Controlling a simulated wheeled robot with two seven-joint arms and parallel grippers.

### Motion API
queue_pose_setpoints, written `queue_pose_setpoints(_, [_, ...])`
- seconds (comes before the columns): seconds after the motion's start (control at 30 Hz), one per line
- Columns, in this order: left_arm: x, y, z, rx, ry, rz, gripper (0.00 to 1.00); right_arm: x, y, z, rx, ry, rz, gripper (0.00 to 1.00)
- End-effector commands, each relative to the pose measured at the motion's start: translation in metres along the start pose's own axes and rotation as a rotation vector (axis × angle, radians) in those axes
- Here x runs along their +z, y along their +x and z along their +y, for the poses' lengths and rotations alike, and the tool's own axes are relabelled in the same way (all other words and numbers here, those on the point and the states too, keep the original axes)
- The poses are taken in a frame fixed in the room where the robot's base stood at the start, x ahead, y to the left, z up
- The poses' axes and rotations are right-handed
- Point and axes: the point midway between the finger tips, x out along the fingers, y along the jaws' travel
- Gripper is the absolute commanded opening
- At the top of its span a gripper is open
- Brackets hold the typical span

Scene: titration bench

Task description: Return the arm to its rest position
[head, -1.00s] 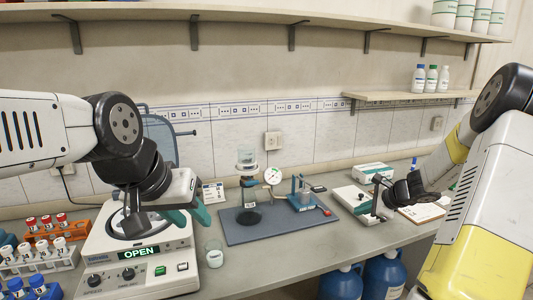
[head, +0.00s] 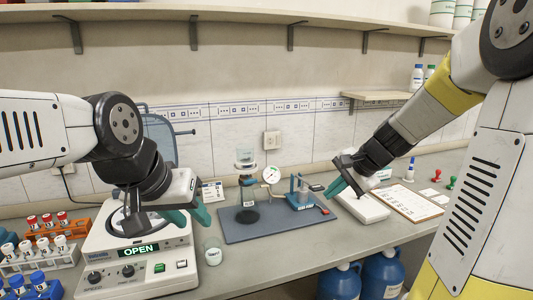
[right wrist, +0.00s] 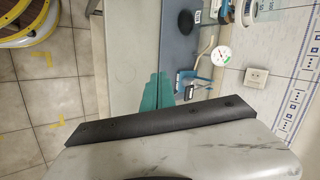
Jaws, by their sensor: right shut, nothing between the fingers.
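My right gripper (head: 347,185) hangs above the bench, over the white flat device (head: 368,210) right of the grey mat. Its teal fingers are closed together with nothing between them; they also show in the right wrist view (right wrist: 157,92). My left gripper (head: 195,212) is over the centrifuge (head: 135,262), whose display reads OPEN. Its teal fingers point to the lower right, and their gap is hard to make out.
The grey mat (head: 280,231) holds a burette-like stand (head: 247,190), a round gauge (head: 271,174) and a blue apparatus (head: 301,195). A small beaker (head: 213,252) stands beside the centrifuge. Tube racks (head: 40,258) are at left; a clipboard (head: 412,202) lies at right. A shelf (head: 380,96) runs above.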

Motion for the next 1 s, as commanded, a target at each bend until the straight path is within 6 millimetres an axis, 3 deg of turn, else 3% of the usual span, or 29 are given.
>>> queue_pose_setpoints(0.03, [0.0,0.0,0.0,0.0,0.0,0.0,0.36,0.025,-0.018,-0.004,0.013,-0.116,0.008,0.0])
queue_pose_setpoints(0.2, [0.0,0.0,0.0,0.0,0.0,0.0,0.36,0.092,-0.069,0.011,0.078,-0.482,0.032,0.0])
queue_pose_setpoints(0.4, [0.0,0.0,0.0,0.0,0.0,0.0,0.36,0.139,-0.112,0.046,0.132,-0.82,0.075,0.0])
queue_pose_setpoints(0.63, [0.0,0.0,0.0,0.0,0.0,0.0,0.36,0.154,-0.129,0.07,0.162,-0.988,0.104,0.0])
queue_pose_setpoints(1.0, [0.0,0.0,0.0,0.0,0.0,0.0,0.36,0.155,-0.13,0.072,0.165,-0.999,0.107,0.0])
